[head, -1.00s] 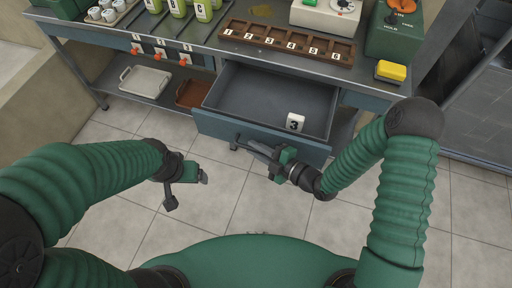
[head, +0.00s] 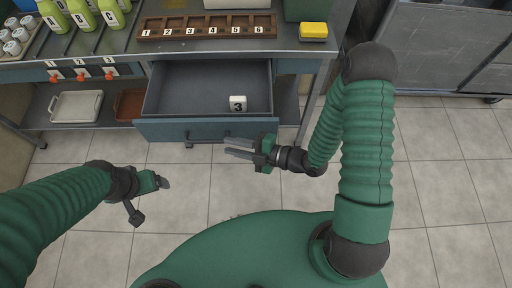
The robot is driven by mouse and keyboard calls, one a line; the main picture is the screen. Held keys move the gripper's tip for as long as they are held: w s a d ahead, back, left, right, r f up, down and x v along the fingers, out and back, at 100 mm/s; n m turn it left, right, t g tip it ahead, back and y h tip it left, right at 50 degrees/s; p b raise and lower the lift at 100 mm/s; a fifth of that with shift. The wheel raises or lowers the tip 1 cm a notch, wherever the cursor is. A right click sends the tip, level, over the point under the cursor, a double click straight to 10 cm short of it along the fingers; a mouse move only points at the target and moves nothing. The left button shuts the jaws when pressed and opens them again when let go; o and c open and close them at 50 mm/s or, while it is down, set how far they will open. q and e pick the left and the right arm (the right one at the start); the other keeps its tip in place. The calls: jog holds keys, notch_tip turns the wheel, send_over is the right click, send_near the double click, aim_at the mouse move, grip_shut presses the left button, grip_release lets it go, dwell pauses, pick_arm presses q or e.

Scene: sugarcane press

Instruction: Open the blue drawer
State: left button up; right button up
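The blue drawer (head: 165,131) is pulled out from under the bench, with its grey inside in plain view. A white block marked 3 (head: 238,104) stands inside it, towards the front right. My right gripper (head: 228,146) is just in front of the drawer's front panel, right of its middle. Its two fingers point left and are apart, with nothing seen between them. The handle is dark and partly hidden by the fingers, so I cannot tell whether they touch it. My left gripper (head: 151,200) is open and empty above the floor, left of and nearer than the drawer.
On the bench are a numbered wooden rack (head: 207,27), a yellow sponge (head: 313,30) and green bottles (head: 82,14). Orange taps (head: 83,73) are left of the drawer. A white tray (head: 77,106) sits on the lower shelf. A grey cabinet (head: 440,45) stands right. Tiled floor is free.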

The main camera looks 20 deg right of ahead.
jog(key=v, duration=0.8)
jog(key=shift+p, duration=0.4)
jog(key=shift+f, duration=0.2)
